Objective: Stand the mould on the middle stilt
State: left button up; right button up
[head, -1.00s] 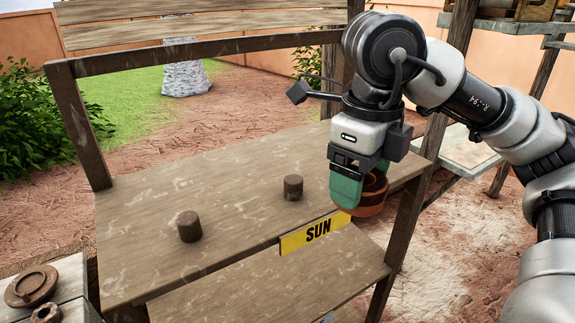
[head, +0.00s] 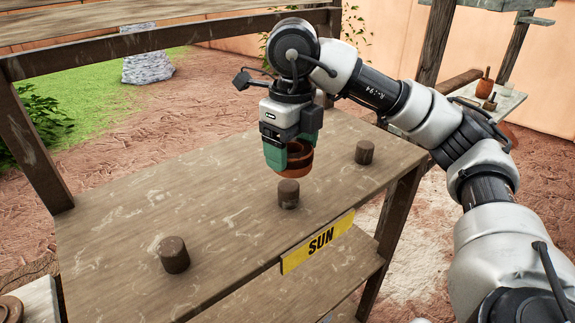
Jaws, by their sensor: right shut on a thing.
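The mould (head: 299,162), a small reddish-brown round pot, is held upright in my right gripper (head: 287,160). The gripper's green fingers are shut on it and cover its left part. The middle stilt (head: 288,194), a short dark brown cylinder, stands on the wooden shelf just below the mould in the picture. The mould looks raised above the shelf, near or a little behind that stilt; I cannot tell the exact gap. The left stilt (head: 173,255) and the right stilt (head: 364,152) are bare. My left gripper is not in view.
The wooden shelf (head: 130,215) is otherwise clear. A yellow SUN sign (head: 318,242) is on its front edge. A wooden rail and posts (head: 35,150) frame the back and left. A side table (head: 490,100) with small pots stands at the far right.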

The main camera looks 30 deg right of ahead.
aim_at(289, 164)
jog(key=shift+w+f, duration=0.75)
jog(key=shift+f, duration=0.05)
notch_tip(289, 164, down, 3)
jog(key=shift+s+d+r, duration=0.1)
jog(key=shift+f, duration=0.2)
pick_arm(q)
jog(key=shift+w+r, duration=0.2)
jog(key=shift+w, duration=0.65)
pick_arm(e)
jog(key=shift+f, duration=0.15)
jog(key=o, duration=1)
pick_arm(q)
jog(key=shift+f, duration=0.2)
pick_arm(e)
jog(key=shift+o, duration=0.2)
